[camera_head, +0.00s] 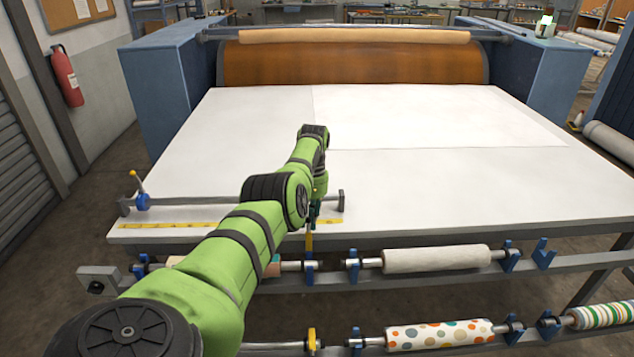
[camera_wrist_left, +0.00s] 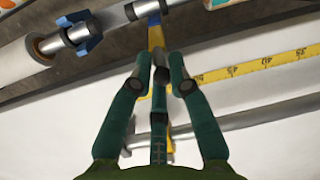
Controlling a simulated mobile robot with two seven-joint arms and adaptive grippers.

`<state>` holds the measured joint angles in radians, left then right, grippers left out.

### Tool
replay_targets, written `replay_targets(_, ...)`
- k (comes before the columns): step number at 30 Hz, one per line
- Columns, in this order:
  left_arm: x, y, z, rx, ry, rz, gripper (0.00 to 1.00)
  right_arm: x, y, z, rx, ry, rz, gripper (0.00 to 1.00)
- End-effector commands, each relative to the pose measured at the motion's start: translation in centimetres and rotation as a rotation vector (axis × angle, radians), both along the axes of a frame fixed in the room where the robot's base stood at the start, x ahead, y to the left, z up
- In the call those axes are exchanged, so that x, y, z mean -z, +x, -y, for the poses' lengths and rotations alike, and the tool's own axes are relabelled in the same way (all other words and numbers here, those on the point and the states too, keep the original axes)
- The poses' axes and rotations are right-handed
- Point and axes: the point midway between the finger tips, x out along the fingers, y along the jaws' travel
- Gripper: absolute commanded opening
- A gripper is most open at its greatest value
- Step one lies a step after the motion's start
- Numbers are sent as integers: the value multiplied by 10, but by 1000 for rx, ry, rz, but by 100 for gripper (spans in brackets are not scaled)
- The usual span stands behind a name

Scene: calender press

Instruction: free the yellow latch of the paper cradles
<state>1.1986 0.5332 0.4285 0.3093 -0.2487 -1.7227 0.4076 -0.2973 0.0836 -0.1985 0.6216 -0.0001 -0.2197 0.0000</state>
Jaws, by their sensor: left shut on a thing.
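My left gripper (camera_head: 315,208) reaches over the front edge of the white table. Its dark green fingers (camera_wrist_left: 158,78) are shut on the yellow latch (camera_wrist_left: 155,38), which shows between and beyond the fingertips. In the head view the yellow latch (camera_head: 309,241) stands up just below the gripper, above a blue cradle (camera_head: 309,270) on the front rail. My arm hides part of the upper row of cradles. A white paper roll (camera_head: 437,259) lies in the blue cradles to the right. My right gripper is out of view.
A yellow measuring tape (camera_head: 180,225) and a metal bar with a yellow-tipped lever (camera_head: 137,183) lie along the table's front left. A lower rail carries a dotted roll (camera_head: 440,334) and another yellow piece (camera_head: 312,340). The white tabletop (camera_head: 430,190) is mostly clear.

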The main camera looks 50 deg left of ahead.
Motion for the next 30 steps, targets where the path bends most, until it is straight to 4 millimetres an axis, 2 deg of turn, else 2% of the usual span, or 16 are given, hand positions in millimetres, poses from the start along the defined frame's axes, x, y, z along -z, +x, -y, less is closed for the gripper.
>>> replay_targets(1,6,-5,1,2,-8,-19,0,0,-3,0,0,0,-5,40)
replay_targets(14,7,-7,2,3,-15,-25,0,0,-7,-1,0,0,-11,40)
replay_targets(15,7,-7,2,3,-15,-25,23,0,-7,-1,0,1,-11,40)
replay_targets(16,7,-7,2,3,-15,-25,35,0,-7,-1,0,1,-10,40)
replay_targets(17,7,-7,2,3,-15,-24,40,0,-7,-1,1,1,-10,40)
replay_targets(30,-1,-5,0,1,-10,-15,40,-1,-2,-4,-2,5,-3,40)
